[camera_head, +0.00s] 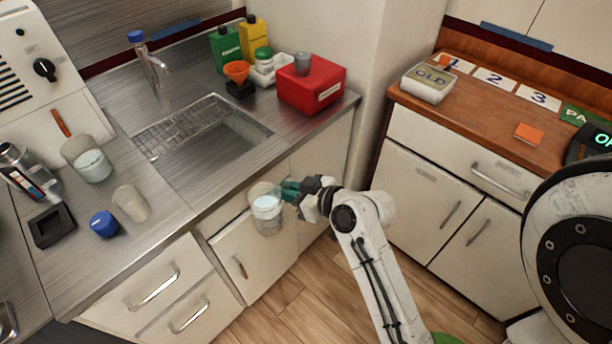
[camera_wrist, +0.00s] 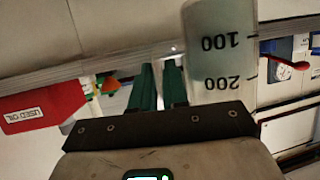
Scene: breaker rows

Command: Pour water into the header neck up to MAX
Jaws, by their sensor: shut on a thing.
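A clear beaker (camera_head: 267,208) with water in it is held in front of the sink cabinet, just below the counter's front edge. My gripper (camera_head: 287,190) is shut on its right side. In the wrist view the beaker (camera_wrist: 220,60) is beside my green fingers (camera_wrist: 160,75), with 100 and 200 marks appearing upside down. Where exactly the fingers grip it is hard to tell. I cannot identify the header neck or a MAX mark in either view. A gauge with a red part (camera_wrist: 287,72) shows small at the right of the wrist view.
The sink (camera_head: 210,140) has a rack and a blue-topped tap (camera_head: 148,62). Another jug (camera_head: 92,163), a translucent cup (camera_head: 131,203) and a blue cap (camera_head: 103,225) occupy the left counter.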

